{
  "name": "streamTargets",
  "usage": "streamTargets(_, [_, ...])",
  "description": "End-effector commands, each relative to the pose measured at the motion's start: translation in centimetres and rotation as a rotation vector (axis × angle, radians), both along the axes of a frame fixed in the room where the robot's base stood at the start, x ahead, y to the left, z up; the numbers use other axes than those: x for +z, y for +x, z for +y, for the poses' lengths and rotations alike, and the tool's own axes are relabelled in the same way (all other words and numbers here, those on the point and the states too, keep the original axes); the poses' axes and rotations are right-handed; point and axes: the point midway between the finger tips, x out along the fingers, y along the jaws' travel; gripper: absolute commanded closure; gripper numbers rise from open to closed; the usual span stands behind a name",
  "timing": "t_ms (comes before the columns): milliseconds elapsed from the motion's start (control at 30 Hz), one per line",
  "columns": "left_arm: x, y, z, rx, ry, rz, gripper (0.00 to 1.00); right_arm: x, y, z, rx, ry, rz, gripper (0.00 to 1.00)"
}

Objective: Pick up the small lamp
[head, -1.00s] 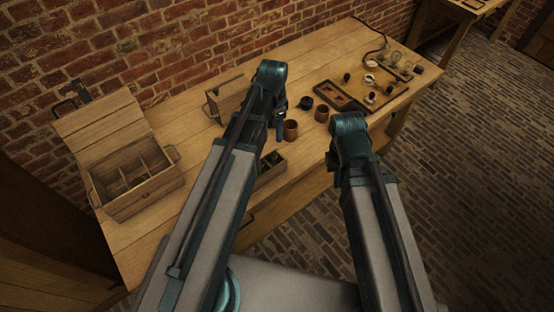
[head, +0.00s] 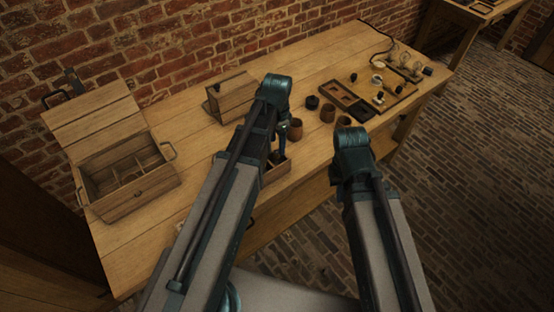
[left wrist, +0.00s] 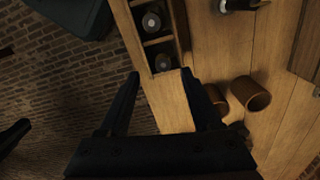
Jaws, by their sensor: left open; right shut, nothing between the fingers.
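Small pale, glassy shapes that look like lamps (head: 403,58) stand at the far right end of the table; I cannot tell which is the small lamp.
Brown jars (head: 328,113) stand near the left gripper, also in the left wrist view (left wrist: 252,93). A dark round piece (head: 312,102) and a wooden board with knobs (head: 368,98) lie beyond. An open chest (head: 130,180) and a small box (head: 230,97) stand left. Clear tabletop lies between.

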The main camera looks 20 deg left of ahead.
Motion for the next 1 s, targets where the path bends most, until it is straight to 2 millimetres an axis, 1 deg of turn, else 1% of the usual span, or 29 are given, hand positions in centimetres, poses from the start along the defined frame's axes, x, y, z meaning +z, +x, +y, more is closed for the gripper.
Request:
streamTargets(300, [-3.9,0.5,0.2,0.0,0.0,0.0,0.35,-3.9,0.0,0.0,0.0,0.0,0.0,1.0])
streamTargets(400, [-4.9,0.4,0.2,0.0,0.0,0.0,0.35,-4.9,0.0,0.0,0.0,0.0,0.0,1.0])
streamTargets(500, [-5.2,0.4,0.2,0.0,0.0,0.0,0.35,-5.2,0.0,0.0,0.0,0.0,0.0,1.0])
streamTargets(700, [-5.0,0.4,0.2,0.0,0.0,0.0,0.35,-5.0,0.0,0.0,0.0,0.0,0.0,1.0])
streamTargets(733, [-5.0,0.4,0.2,0.0,0.0,0.0,0.37,-5.0,0.0,0.0,0.0,0.0,0.0,1.0])
streamTargets(767, [-5.0,0.4,0.2,0.0,0.0,0.0,0.42,-5.0,0.0,0.0,0.0,0.0,0.0,1.0])
streamTargets(800, [-5.0,0.4,0.2,0.0,0.0,0.0,0.49,-5.0,0.0,0.0,0.0,0.0,0.0,1.0])
streamTargets(867, [-5.0,0.4,0.2,0.0,0.0,0.0,0.6,-5.0,0.0,0.0,0.0,0.0,0.0,1.0])
streamTargets(1000, [-5.0,0.5,0.2,0.0,0.0,0.0,0.85,-5.0,0.0,0.0,0.0,0.0,0.0,1.0])
